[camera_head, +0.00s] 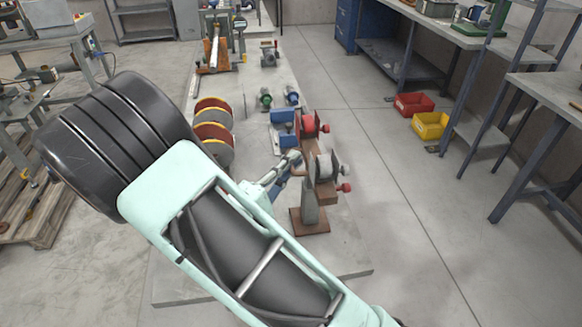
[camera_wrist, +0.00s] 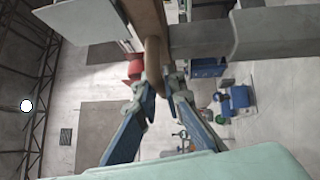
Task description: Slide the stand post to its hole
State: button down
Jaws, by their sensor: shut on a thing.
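The stand (camera_head: 310,218) has a brown square base, a short grey post (camera_head: 311,200) and a brown upper bar with red knobs and a grey wheel. It stands upright on the light grey slab. The wrist view shows the grey post (camera_wrist: 250,32) running to the right from the brown bar. My gripper (camera_head: 290,160) reaches the stand from its left side. In the wrist view, my gripper (camera_wrist: 160,88) has its fingers closed around a rounded brown handle-like part (camera_wrist: 153,58) of the stand. The post's hole cannot be made out.
Red (camera_head: 413,104) and yellow (camera_head: 430,125) bins sit on the floor at right. The slab's front right is clear.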

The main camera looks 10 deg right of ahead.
jog(key=shift+r, duration=0.2)
jog(key=c, duration=2)
grip_release()
jog(key=shift+f, duration=0.1)
jog(key=shift+a, duration=0.1)
jog(key=v, duration=1.2)
